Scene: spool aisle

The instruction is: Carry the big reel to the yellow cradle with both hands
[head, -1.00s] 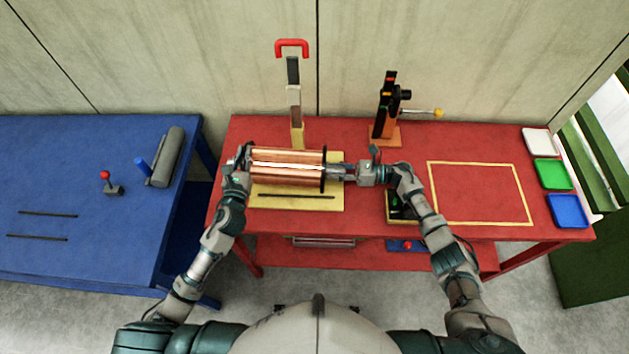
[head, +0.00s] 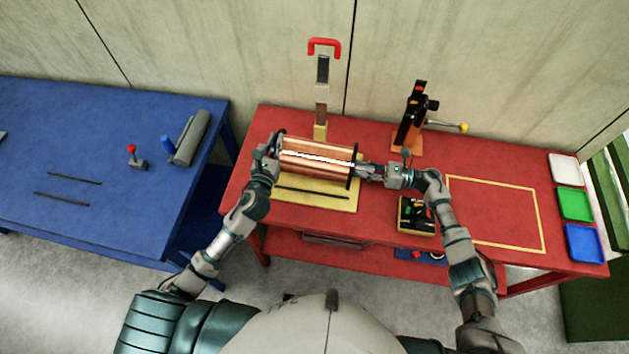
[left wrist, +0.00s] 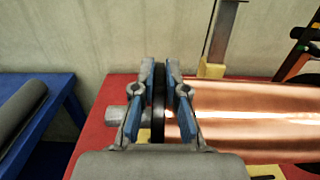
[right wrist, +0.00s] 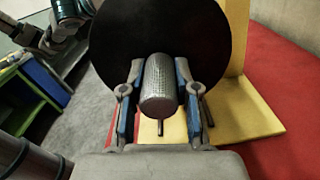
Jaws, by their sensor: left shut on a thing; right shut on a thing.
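The big reel (head: 315,157) is a copper-wound drum with black end discs. It lies level over a yellow plate (head: 345,201) on the red table; I cannot tell whether it touches it. My left gripper (head: 272,146) is shut on the left end disc, which shows between its fingers in the left wrist view (left wrist: 158,100). My right gripper (head: 372,171) is shut on the grey knurled hub of the reel, also seen in the right wrist view (right wrist: 159,85).
A post with a red hook (head: 323,45) stands behind the reel. A black-and-orange stand (head: 410,120) is right of it, and a box (head: 417,216) sits near the front edge. The blue table (head: 110,235) at left, across a gap, holds a grey roller (head: 191,138) and dark strips (head: 62,199).

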